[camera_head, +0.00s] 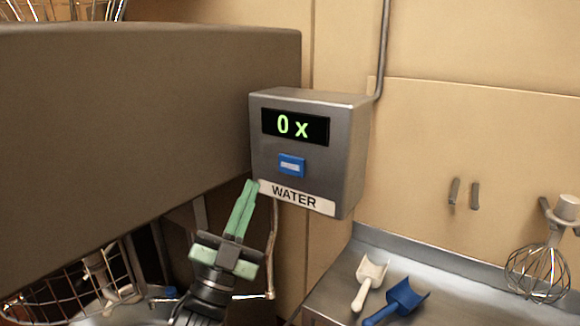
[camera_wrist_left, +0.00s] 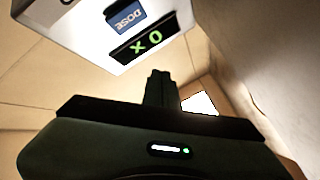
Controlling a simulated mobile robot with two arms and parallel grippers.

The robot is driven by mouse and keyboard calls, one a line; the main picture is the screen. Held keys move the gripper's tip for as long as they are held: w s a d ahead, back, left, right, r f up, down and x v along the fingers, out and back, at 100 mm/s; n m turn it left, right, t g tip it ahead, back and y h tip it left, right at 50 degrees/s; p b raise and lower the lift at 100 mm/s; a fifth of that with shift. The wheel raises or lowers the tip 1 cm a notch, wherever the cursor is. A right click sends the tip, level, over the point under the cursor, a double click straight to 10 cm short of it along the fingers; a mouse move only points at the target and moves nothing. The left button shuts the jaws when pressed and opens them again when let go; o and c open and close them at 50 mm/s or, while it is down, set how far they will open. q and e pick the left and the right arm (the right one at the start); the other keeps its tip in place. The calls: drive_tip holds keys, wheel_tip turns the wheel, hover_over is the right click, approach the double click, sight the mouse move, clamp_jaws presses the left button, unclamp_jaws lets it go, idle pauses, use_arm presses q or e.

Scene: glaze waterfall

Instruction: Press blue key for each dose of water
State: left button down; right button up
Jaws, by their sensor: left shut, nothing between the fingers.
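A grey water box (camera_head: 348,150) hangs on the wall, with a "WATER" label along its lower front. Its display (camera_head: 295,126) reads "0 x" in green. The blue key (camera_head: 291,166) sits below the display; in the left wrist view the blue key (camera_wrist_left: 125,16) reads "DOSE". My left gripper (camera_head: 249,184) is shut and empty, with green fingers pointing up. Its tips are just below and left of the blue key, by the left end of the label, and look apart from the key. My right gripper is not in view.
A large brown panel (camera_head: 140,110) fills the left side, close to the box. A metal counter (camera_head: 440,280) at lower right holds a white scoop (camera_head: 369,280), a blue scoop (camera_head: 398,301) and a whisk (camera_head: 540,265). A wire basket (camera_head: 60,290) is at lower left.

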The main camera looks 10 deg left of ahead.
sight(291, 165)
use_arm(q)
drive_tip(key=shift+w, duration=0.1)
drive_tip(key=w+d, duration=0.1)
drive_tip(key=w, duration=0.1)
drive_tip(key=w+d+b, duration=0.1)
drive_tip(key=w, duration=0.2)
drive_tip(key=w+d+b, duration=0.1)
drive_tip(key=w, duration=0.2)
idle(1.1)
drive_tip(key=shift+w, duration=0.15)
idle(0.9)
drive_tip(key=shift+w+d, duration=0.15)
drive_tip(key=shift+w, duration=0.15)
